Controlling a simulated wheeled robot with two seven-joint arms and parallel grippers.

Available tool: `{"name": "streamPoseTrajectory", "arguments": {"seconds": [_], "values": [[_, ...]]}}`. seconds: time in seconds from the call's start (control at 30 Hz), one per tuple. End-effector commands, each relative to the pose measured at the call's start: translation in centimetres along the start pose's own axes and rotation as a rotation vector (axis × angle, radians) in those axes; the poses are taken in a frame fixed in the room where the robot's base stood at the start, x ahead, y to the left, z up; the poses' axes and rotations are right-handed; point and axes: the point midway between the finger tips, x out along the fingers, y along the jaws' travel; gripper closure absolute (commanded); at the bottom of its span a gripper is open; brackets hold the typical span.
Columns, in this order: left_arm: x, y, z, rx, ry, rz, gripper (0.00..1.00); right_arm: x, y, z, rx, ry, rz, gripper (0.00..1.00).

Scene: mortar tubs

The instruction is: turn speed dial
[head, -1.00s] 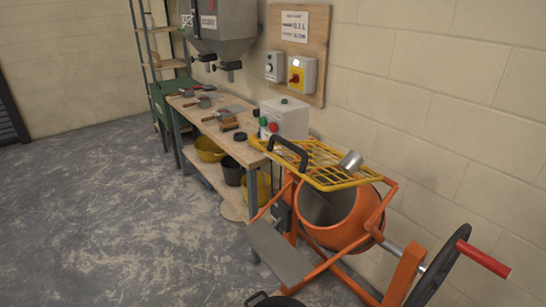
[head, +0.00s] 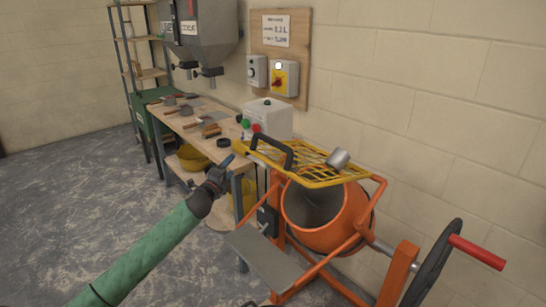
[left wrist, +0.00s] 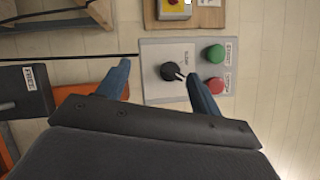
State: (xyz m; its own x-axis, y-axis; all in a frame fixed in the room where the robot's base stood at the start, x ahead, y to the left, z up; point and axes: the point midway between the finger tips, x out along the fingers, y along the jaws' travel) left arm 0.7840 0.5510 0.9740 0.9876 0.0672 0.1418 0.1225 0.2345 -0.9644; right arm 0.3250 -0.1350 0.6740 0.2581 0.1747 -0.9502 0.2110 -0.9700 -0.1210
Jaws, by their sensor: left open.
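The speed dial (left wrist: 172,72) is a black knob with a white pointer on a light grey control panel (left wrist: 152,90), seen in the left wrist view. A green button (left wrist: 215,54) and a red button (left wrist: 214,85) sit to its right. My left gripper (left wrist: 157,70) is open and empty, and the dial shows between its fingertips, nearer the right finger. I cannot tell whether the finger touches it. In the head view the white control box (head: 268,118) stands on the bench's near end, and my left gripper (head: 230,161) is in front of and below it. My right gripper is out of view.
The orange mixer (head: 325,215) with a yellow grate (head: 310,168) stands right of my left gripper. The wooden bench (head: 190,122) holds several tools. A wall board (head: 297,50) carries a yellow-and-red switch (head: 279,82). The floor at left is clear.

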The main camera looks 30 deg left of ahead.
Motion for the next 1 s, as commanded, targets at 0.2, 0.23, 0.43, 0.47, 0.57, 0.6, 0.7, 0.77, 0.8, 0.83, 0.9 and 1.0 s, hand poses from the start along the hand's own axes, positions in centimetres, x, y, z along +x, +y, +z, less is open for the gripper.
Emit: {"name": "streamPoseTrajectory", "arguments": {"seconds": [0.2, 0.23, 0.43, 0.47, 0.57, 0.6, 0.7, 0.77, 0.8, 0.83, 0.9, 1.0], "values": [[-0.2, -1.9, -2.0, 0.25, 0.09, -0.115, 0.35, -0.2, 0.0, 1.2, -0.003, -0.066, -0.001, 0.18], [-0.2, -2.0, -2.1, 0.27, 0.094, -0.122, 0.35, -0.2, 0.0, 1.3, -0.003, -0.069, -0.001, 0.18], [0.1, -2.1, -2.1, 0.326, 0.091, -0.126, 0.35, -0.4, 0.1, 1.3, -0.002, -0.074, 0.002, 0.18], [0.2, -2.2, -2.1, 0.326, 0.091, -0.126, 0.35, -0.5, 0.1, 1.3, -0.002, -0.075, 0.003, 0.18], [1.1, -2.4, -2.2, 0.324, 0.09, -0.127, 0.35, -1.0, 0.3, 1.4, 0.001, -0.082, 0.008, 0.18], [1.5, -2.4, -2.2, 0.323, 0.09, -0.126, 0.35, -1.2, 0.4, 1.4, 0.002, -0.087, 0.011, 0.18], [2.7, -2.6, -2.3, 0.322, 0.09, -0.126, 0.35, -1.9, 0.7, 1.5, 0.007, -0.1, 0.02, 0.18], [3.5, -2.7, -2.4, 0.322, 0.089, -0.125, 0.35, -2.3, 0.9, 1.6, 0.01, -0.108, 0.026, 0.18], [4.0, -2.7, -2.5, 0.322, 0.09, -0.125, 0.35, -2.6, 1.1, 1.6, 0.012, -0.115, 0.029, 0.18], [4.3, -2.7, -2.5, 0.322, 0.09, -0.125, 0.35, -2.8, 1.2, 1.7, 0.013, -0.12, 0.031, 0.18], [5.1, -2.8, -2.6, 0.322, 0.089, -0.125, 0.35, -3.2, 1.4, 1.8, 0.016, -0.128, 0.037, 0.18], [6.1, -2.8, -2.8, 0.321, 0.09, -0.124, 0.35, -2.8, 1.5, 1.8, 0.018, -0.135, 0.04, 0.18]]}}
